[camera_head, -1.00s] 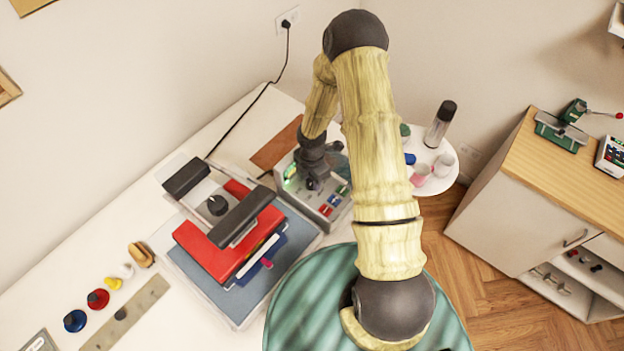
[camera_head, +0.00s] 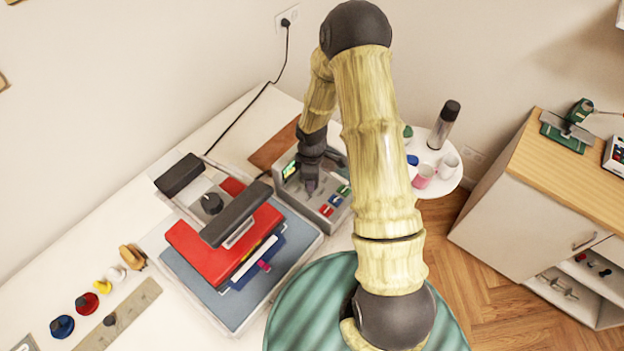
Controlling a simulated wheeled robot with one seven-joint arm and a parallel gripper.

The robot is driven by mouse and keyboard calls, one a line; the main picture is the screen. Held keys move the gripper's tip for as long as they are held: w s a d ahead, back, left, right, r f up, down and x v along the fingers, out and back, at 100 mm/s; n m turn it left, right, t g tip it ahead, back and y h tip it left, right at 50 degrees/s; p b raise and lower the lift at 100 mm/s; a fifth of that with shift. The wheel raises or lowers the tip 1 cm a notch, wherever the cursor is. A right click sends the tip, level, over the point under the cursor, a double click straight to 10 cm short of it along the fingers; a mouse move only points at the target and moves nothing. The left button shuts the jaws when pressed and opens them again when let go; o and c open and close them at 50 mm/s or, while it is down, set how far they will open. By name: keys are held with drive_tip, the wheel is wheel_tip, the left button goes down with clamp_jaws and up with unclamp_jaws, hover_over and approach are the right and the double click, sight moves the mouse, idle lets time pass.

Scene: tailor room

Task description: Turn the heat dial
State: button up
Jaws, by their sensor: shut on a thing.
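A grey control box (camera_head: 345,219) with a small lit green display (camera_head: 290,170) and red, green and blue buttons stands on the white table. My gripper (camera_head: 311,190) points down at the top of this box, between the display and the buttons. Its fingers are closed on the heat dial, which is small and mostly hidden by the fingers.
A black cable (camera_head: 238,120) runs from the wall socket to the table. A round side table (camera_head: 448,180) with cups and a bottle is to the right. My arm covers much of the middle.

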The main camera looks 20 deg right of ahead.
drive_tip(key=shift+w+r+m, duration=0.1)
drive_tip(key=shift+w+m, duration=0.05)
drive_tip(key=shift+m, duration=0.15)
drive_tip(key=o, duration=1)
wheel_tip(320, 180, up, 17)
drive_tip(key=b, duration=0.3)
drive_tip(key=shift+r, duration=0.15)
drive_tip(key=s+m+t+b, duration=0.2)
drive_tip(key=s+m, duration=1.1)
drive_tip(key=s, duration=0.1)
drive_tip(key=shift+s+d+f+t+b, duration=0.15)
drive_tip(key=shift+d+f+t+b, duration=0.1)
drive_tip(key=shift+d+t+b, duration=0.1)
